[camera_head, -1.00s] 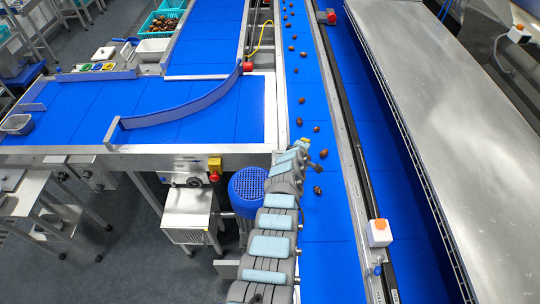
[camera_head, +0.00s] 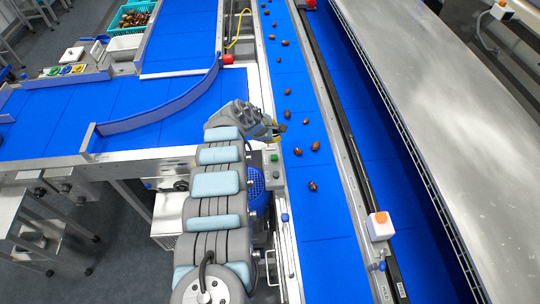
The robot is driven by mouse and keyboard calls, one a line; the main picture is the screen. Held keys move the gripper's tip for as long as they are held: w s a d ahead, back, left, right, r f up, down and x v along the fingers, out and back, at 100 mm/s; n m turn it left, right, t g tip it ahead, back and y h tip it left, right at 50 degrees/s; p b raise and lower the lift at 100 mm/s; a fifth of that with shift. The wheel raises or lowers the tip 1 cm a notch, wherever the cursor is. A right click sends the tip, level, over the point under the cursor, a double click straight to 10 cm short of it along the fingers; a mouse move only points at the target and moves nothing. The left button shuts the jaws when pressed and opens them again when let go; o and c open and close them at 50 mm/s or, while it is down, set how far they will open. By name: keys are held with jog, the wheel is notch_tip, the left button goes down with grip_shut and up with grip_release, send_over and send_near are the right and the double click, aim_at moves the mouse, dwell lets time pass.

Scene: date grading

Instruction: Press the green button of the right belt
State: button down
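A small grey control box (camera_head: 272,165) is fixed on the near left edge of the narrow blue right belt (camera_head: 325,225). A green button (camera_head: 274,157) shows on its face. My arm reaches up from the bottom of the picture, left of this belt. My gripper (camera_head: 279,128) is at the belt's left edge, a little beyond the control box in the picture and apart from the button. Its fingers are small and dark here, and I cannot tell whether they are open or shut.
Several brown dates (camera_head: 288,113) lie along the right belt. A white box with an orange top (camera_head: 380,226) stands on its right rail. A wide steel table (camera_head: 450,130) is at right. A curved blue guide (camera_head: 165,112) crosses the left belt. A red knob (camera_head: 228,59) is beyond my gripper.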

aim_at(275, 154)
jog(key=shift+f, duration=0.1)
notch_tip(275, 154, down, 9)
jog(key=b, duration=0.8)
jog(key=shift+r, duration=0.2)
jog(key=shift+f, duration=0.1)
dwell(1.2)
jog(key=shift+f+b, duration=0.35)
jog(key=shift+b, duration=0.1)
jog(key=shift+f+b, duration=0.4)
jog(key=shift+f, duration=0.05)
dwell(0.7)
jog(key=shift+r, duration=0.15)
jog(key=shift+r+p, duration=0.75)
jog(key=shift+p, duration=0.25)
